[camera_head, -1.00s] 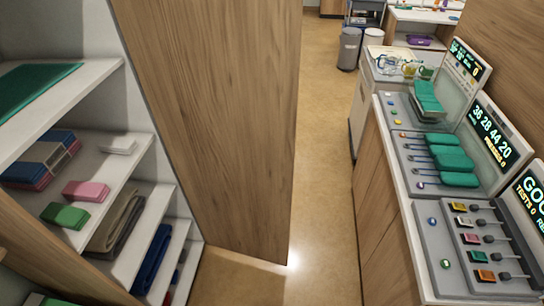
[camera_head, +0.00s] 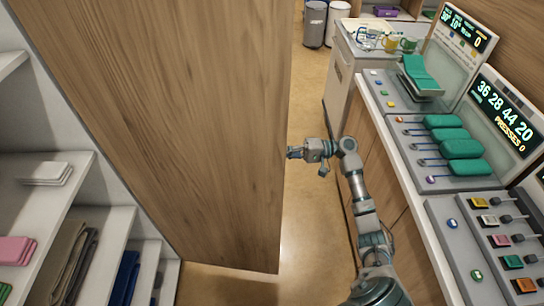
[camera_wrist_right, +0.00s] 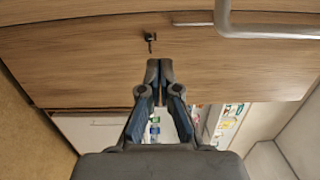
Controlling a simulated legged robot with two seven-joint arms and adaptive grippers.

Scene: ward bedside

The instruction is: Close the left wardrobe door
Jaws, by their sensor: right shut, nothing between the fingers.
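The left wardrobe door (camera_head: 175,120) is a tall wooden panel standing open, with the wardrobe's shelves to its left in the head view. My right gripper (camera_head: 291,153) is at the free right edge of the door, its fingers shut and empty. I cannot tell whether it touches the door. The right wrist view shows the shut fingertips (camera_wrist_right: 160,66) in front of a wooden surface with a small dark fitting (camera_wrist_right: 150,38) and a grey bar (camera_wrist_right: 270,30). My left gripper is out of view.
White wardrobe shelves (camera_head: 65,165) hold folded cloths and a pink item (camera_head: 15,250). On the right, a counter carries panels with green pads (camera_head: 460,148), levers and displays. Bins (camera_head: 314,22) stand at the back. Tan floor (camera_head: 310,225) lies between door and counter.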

